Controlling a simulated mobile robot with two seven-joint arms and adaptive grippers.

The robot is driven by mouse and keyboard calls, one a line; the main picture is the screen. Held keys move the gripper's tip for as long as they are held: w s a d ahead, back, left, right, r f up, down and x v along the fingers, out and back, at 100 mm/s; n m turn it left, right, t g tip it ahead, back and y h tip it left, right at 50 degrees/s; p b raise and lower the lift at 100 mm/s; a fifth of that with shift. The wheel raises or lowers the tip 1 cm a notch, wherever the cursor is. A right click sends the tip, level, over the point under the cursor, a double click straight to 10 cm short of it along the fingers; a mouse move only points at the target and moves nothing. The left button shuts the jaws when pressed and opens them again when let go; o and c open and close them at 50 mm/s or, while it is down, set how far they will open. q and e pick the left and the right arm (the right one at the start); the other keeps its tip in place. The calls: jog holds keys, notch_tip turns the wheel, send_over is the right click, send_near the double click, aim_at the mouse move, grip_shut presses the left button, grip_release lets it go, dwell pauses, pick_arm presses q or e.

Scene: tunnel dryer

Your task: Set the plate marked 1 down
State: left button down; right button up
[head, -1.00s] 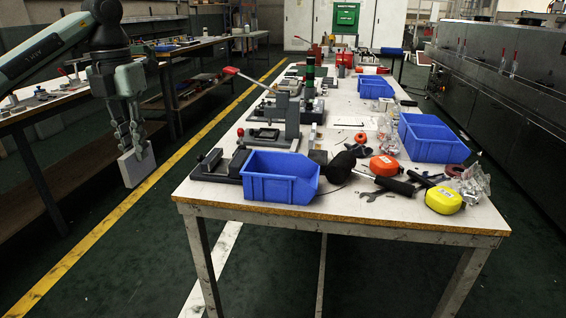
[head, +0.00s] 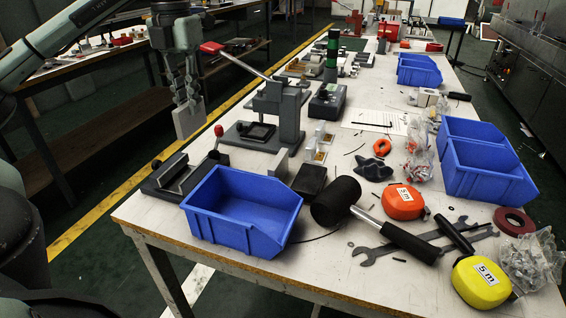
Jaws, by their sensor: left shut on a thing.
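My left gripper (head: 188,100) is shut on a light grey plate (head: 190,120). It holds the plate by its upper edge, hanging roughly upright. No mark can be read on the face that shows. The plate appears near the left edge of the white workbench (head: 345,272), left of the grey lever press (head: 277,115); its exact height over the bench or floor is hard to tell. My right gripper is not in view.
A blue bin (head: 240,212) and a dark vise (head: 170,178) stand at the near left corner. A mallet (head: 335,200), an orange tape measure (head: 402,202), wrenches (head: 385,252) and a yellow tape measure (head: 480,283) lie to the right. More blue bins (head: 488,180) stand along the right.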

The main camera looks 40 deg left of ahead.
pick_arm(q)
jog(key=shift+w+d+f+b, duration=0.55)
jog(key=shift+w+d+f, duration=0.5)
jog(key=shift+d+f, duration=0.7)
jog(key=shift+w+d+f+b, duration=0.6)
jog(key=shift+w+d+f, duration=0.45)
jog(key=shift+d+f, duration=0.7)
jog(key=shift+w+d+f+b, duration=0.55)
jog(key=shift+w+d+f, duration=0.5)
jog(key=shift+d+f, duration=0.65)
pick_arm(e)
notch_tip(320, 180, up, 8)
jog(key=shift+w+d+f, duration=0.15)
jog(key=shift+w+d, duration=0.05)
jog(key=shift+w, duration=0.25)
pick_arm(q)
jog(key=shift+a+f, duration=0.25)
jog(key=shift+f, duration=0.1)
jog(key=c, duration=1.9)
grip_release()
jog(key=o, duration=0.4)
jog(key=shift+c, duration=0.2)
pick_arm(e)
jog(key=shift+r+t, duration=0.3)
